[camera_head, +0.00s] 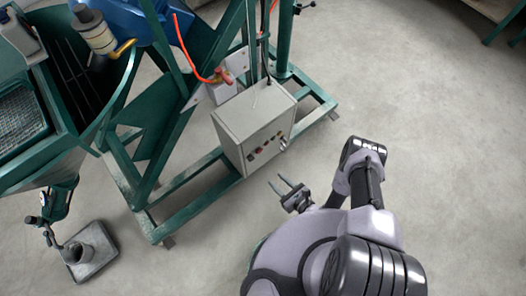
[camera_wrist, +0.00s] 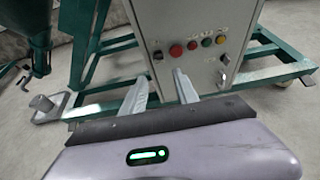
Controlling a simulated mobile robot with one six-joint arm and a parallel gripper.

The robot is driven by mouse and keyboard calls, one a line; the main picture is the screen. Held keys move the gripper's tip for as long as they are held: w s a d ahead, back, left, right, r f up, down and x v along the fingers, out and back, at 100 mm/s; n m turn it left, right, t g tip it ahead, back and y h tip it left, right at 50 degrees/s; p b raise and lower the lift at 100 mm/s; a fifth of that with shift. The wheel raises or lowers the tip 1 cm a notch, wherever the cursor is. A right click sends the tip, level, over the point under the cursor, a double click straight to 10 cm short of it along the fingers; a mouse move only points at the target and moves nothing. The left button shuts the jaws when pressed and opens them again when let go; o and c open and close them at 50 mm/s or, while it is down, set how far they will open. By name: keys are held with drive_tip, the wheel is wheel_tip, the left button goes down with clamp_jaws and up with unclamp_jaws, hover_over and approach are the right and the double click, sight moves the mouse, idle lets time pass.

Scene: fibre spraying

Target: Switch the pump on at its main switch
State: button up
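The pump's grey control box (camera_head: 245,113) is mounted on the green frame, and its front panel (camera_wrist: 195,65) fills the upper middle of the wrist view. On the panel are a black knob (camera_wrist: 157,55), a large red button (camera_wrist: 176,51) and several smaller coloured buttons. I cannot tell from the markings which one is the main switch. My gripper (camera_head: 276,183) is open and empty in front of the panel, apart from it. Its fingers (camera_wrist: 160,76) point towards the panel's lower left.
The green frame's base rails (camera_head: 190,175) run along the floor below the box. A green hopper (camera_head: 60,110) stands at the left, with a grey tray (camera_head: 92,268) on the floor near it. An orange hose (camera_head: 186,50) hangs above the box. The floor at right is clear.

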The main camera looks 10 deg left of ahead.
sight(251, 158)
drive_tip(key=b+x, duration=0.4)
drive_tip(key=x, duration=0.3)
drive_tip(key=b+x, duration=0.4)
drive_tip(key=x, duration=0.4)
drive_tip(key=shift+s+a+f+b, duration=0.15)
drive_tip(key=shift+a+f+b, duration=0.05)
drive_tip(key=shift+a+b, duration=0.2)
drive_tip(key=shift+w+a, duration=0.2)
drive_tip(key=shift+w, duration=0.1)
drive_tip(key=shift+r, duration=0.1)
clamp_jaws()
